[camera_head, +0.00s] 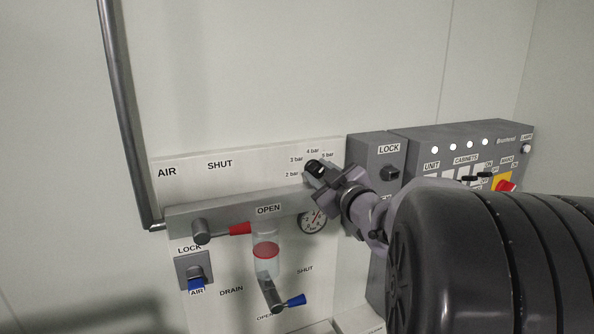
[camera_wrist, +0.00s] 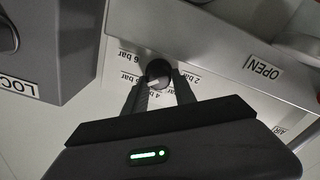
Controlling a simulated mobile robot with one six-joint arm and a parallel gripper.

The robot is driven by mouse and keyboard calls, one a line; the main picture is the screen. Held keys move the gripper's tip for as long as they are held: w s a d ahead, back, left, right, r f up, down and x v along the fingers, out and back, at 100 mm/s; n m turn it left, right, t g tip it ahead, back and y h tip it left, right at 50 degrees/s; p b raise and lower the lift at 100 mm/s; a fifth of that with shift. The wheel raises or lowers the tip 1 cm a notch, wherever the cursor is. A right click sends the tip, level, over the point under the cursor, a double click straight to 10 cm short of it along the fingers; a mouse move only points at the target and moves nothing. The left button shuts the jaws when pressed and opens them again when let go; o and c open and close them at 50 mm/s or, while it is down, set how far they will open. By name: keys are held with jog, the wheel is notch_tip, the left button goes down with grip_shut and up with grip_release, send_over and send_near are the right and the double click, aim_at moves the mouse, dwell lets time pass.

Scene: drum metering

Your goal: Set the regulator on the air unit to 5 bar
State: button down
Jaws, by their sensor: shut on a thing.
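The air unit (camera_head: 240,205) is a grey bar on a white panel marked AIR. Its regulator knob is a small dark round knob at the bar's right end, ringed by bar labels, and it also shows in the wrist view (camera_wrist: 158,68). My gripper (camera_head: 320,172) is shut on the knob, one finger on each side in the wrist view (camera_wrist: 162,85). A small pale mark shows on the knob, but I cannot tell which label it points to. The pressure gauge (camera_head: 311,221) below has a red needle pointing up and right; its reading is too small to tell.
A red-handled lever (camera_head: 222,231), a blue lock (camera_head: 195,278) and a blue-handled drain lever (camera_head: 284,301) lie left and below. A grey LOCK box (camera_head: 372,150) and a switch cabinet (camera_head: 460,140) stand close on the right. My arm covers the lower right.

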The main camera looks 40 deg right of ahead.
jog(key=shift+r, duration=0.15)
dwell(0.5)
jog(key=c, duration=1)
grip_release()
jog(key=shift+m, duration=0.3)
jog(key=shift+c, duration=0.2)
jog(key=shift+s, duration=0.1)
jog(key=p+v, duration=0.2)
jog(key=v, duration=1.5)
jog(key=shift+s, duration=0.15)
jog(key=shift+d, duration=0.1)
